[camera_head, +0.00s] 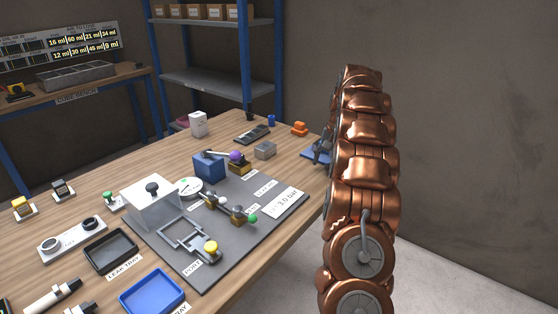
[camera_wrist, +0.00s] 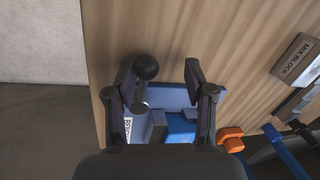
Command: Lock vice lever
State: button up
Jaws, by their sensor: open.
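In the wrist view a blue vice (camera_wrist: 181,128) sits on a pale blue base with a partly hidden label, near the table edge. Its lever appears to be the grey rod ending in a black ball knob (camera_wrist: 146,67). My gripper (camera_wrist: 160,73) is open, with one finger on each side of the knob. The knob is close to the left finger; whether they touch I cannot tell. The right finger is clear of it. In the head view the vice's blue base (camera_head: 309,154) shows at the table's right end, and my arm hides most of the vice.
An orange object (camera_wrist: 231,139) lies right of the vice, and a grey mix block (camera_wrist: 297,60) farther right. In the head view a dark mat (camera_head: 160,244) with fixtures fills the table's middle. A blue-posted shelf (camera_head: 215,82) stands behind.

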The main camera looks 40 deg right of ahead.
jog(key=m, duration=0.1)
jog(key=w+m+p, duration=0.1)
jog(key=m, duration=0.1)
jog(key=shift+w+r+h, duration=0.1)
jog(key=shift+w+h, duration=0.2)
jog(key=shift+w+d+m+h+p, duration=0.15)
jog(key=shift+w+m+p, duration=0.15)
jog(key=shift+m, duration=0.5)
jog(key=shift+w+d+m+h+p, duration=0.1)
jog(key=shift+w+d+m+p, duration=0.2)
jog(key=shift+m, duration=0.5)
jog(key=shift+w+d+m+h+p, duration=0.15)
jog(key=shift+w+m+p, duration=0.2)
jog(key=shift+m, duration=0.45)
jog(key=shift+s+r, duration=0.55)
jog(key=shift+r, duration=2.8)
jog(key=s+a+r+n+p, duration=0.1)
jog(key=s+a, duration=0.3)
jog(key=a, duration=0.5)
jog(key=s+a+r+n+g, duration=0.1)
jog(key=s+a+r+n, duration=0.3)
jog(key=a, duration=0.5)
jog(key=s+a+r+n+p, duration=0.1)
jog(key=s+a+r+n, duration=0.1)
jog(key=a, duration=0.7)
jog(key=shift+s+r+n+g+p, duration=0.15)
jog(key=shift+s+n+g+p, duration=0.2)
jog(key=shift+s+n, duration=0.45)
jog(key=shift+s+a, duration=0.15)
jog(key=shift+s, duration=0.1)
